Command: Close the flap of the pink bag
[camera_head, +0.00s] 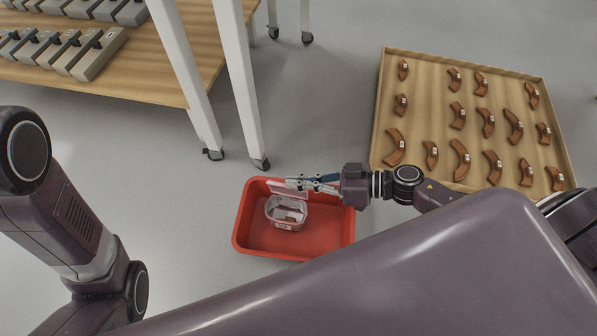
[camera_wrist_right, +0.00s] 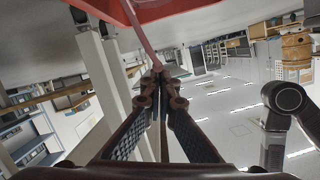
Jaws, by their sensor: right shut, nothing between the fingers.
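The pink bag (camera_head: 287,213) sits in the red bin (camera_head: 241,240), toward its back left. In the right wrist view, the shut fingertips (camera_wrist_right: 157,73) are beside a thin pink strip (camera_wrist_right: 143,38), likely the flap edge-on. My left gripper is out of view.
A wooden tray (camera_head: 382,120) with several brown sherds lies on the floor at the right. A wooden table (camera_head: 150,85) with white wheeled legs stands behind the bin. Grey floor around the bin's left side is clear.

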